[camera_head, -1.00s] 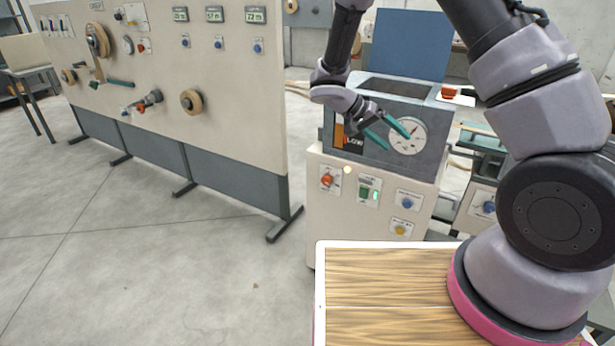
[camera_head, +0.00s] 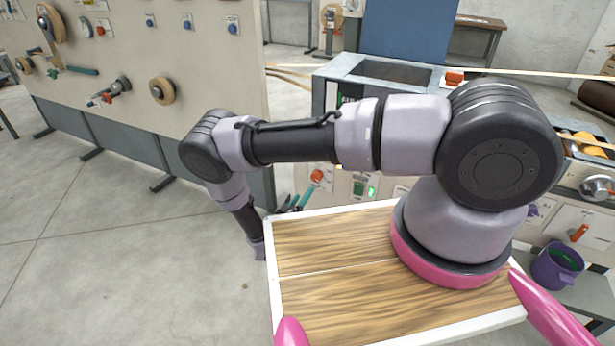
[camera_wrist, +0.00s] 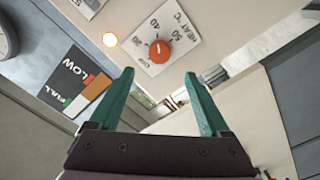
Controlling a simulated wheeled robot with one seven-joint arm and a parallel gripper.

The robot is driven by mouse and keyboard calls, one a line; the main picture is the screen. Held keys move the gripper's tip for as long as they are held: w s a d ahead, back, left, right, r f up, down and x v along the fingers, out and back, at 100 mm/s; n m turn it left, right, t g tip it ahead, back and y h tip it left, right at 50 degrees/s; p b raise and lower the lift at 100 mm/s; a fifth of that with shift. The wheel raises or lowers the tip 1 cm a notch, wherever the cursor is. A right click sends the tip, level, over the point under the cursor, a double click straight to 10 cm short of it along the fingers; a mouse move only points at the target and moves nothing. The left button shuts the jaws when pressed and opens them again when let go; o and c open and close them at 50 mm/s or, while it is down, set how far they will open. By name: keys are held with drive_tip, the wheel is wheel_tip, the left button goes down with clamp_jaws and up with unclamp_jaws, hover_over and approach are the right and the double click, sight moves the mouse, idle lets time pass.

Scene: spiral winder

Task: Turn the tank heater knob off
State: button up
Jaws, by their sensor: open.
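The tank heater knob (camera_wrist: 160,51) is a round orange knob on a white plate marked HEAT °C with a numbered scale. Its small white mark shows, but I cannot tell exactly which setting it points to. A round lamp (camera_wrist: 110,40) beside the plate glows orange. My gripper (camera_wrist: 159,75) has two teal fingers, apart and empty, with the knob beyond the tips and not touched. In the head view the knob (camera_head: 317,176) is small on the tank's front, and my gripper (camera_head: 298,203) is in front of and below it, partly hidden by my arm and the wooden top.
The grey tank (camera_head: 340,70) stands behind my arm. A green-lit switch (camera_head: 362,187) is right of the knob. A beige control panel (camera_head: 200,60) stands at the left, with open floor before it. A purple bucket (camera_head: 557,268) is at the right.

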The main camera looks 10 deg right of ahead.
sight(315, 178)
drive_tip(key=x, duration=1)
drive_tip(key=shift+w+d, duration=0.15)
drive_tip(key=shift+w, duration=0.05)
clamp_jaws()
